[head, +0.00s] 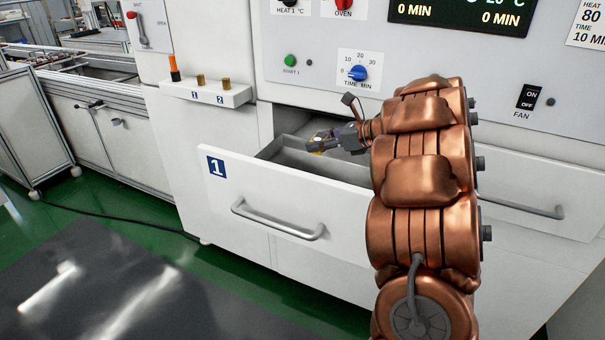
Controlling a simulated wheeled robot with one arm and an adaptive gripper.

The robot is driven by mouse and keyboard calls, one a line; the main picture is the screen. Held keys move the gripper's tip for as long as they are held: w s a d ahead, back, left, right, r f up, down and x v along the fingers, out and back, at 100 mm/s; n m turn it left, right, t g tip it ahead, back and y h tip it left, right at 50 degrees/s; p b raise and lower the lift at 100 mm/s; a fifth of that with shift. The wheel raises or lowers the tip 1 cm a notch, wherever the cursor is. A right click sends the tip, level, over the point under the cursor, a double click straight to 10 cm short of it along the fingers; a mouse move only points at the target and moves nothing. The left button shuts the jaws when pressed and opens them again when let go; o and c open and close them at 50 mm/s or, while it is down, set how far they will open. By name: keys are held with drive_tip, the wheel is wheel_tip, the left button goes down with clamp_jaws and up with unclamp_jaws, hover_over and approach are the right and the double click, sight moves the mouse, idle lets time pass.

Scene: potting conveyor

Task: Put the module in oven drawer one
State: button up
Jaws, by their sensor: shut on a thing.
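Oven drawer one (222,193), white with a blue "1" label and a grey bar handle (280,222), is pulled open; its grey inside shows. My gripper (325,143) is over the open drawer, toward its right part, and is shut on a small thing. My copper-coloured arm covers the drawer's right end.
A second handle (530,209) is on the front to the right. Above are the oven panel's blue time dial (357,73), green start button (290,60) and fan switch (530,96). A small shelf (207,94) with brass pieces (226,84) juts out behind the drawer's left.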

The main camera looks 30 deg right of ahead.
wheel_tip(320, 180, down, 10)
drive_tip(key=shift+r, duration=0.15)
idle(0.4)
drive_tip(key=shift+f+b, duration=0.2)
drive_tip(key=shift+b, duration=0.25)
drive_tip(key=o, duration=1.2)
drive_tip(key=shift+r, duration=0.1)
drive_tip(key=shift+r+p, duration=0.15)
drive_tip(key=shift+p, duration=0.25)
drive_tip(key=v, duration=1.2)
drive_tip(key=shift+b, duration=0.35)
